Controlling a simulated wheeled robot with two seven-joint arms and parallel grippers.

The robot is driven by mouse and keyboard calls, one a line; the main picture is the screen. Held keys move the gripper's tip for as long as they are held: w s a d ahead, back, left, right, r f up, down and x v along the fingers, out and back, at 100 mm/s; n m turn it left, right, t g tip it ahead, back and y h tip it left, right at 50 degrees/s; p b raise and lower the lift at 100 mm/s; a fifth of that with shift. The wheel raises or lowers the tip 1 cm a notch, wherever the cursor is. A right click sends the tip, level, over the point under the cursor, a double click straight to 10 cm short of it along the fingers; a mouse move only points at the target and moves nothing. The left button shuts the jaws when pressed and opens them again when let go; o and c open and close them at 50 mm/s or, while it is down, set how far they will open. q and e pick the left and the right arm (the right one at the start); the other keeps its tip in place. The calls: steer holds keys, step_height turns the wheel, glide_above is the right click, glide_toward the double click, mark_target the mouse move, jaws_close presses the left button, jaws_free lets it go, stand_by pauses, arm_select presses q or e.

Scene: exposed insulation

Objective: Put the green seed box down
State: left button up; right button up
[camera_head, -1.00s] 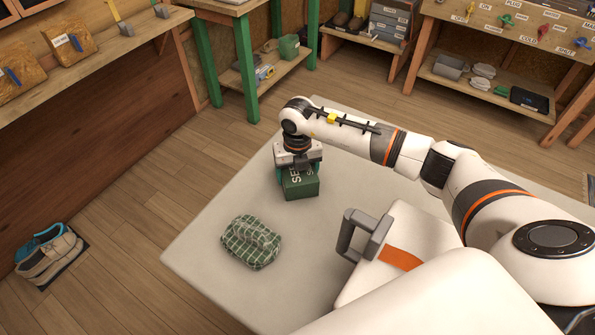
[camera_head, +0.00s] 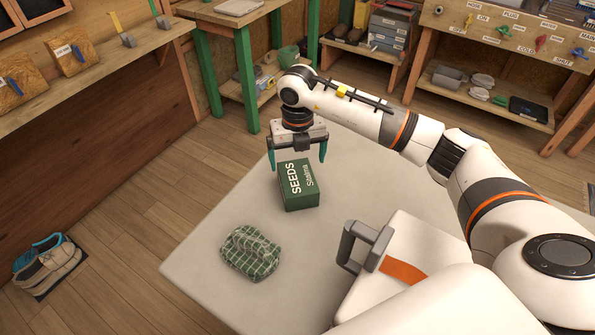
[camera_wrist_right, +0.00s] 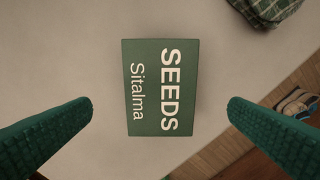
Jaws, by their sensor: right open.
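The green seed box (camera_head: 299,186), lettered "SEEDS Sitalma", sits on the pale grey table top (camera_head: 215,215). My right gripper (camera_head: 297,160) is above the box, with its green fingers spread wide to either side and apart from it. In the right wrist view the box (camera_wrist_right: 161,87) lies between and beyond the two open fingertips (camera_wrist_right: 160,107), with clear gaps on both sides. My left gripper is not in view.
A green checked cloth bundle (camera_head: 252,253) lies on the table nearer the front left. A pair of shoes (camera_head: 45,265) is on the floor at left. Table room is clear around the box.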

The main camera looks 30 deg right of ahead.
steer(key=shift+r, duration=1.2)
stand_by(0.5)
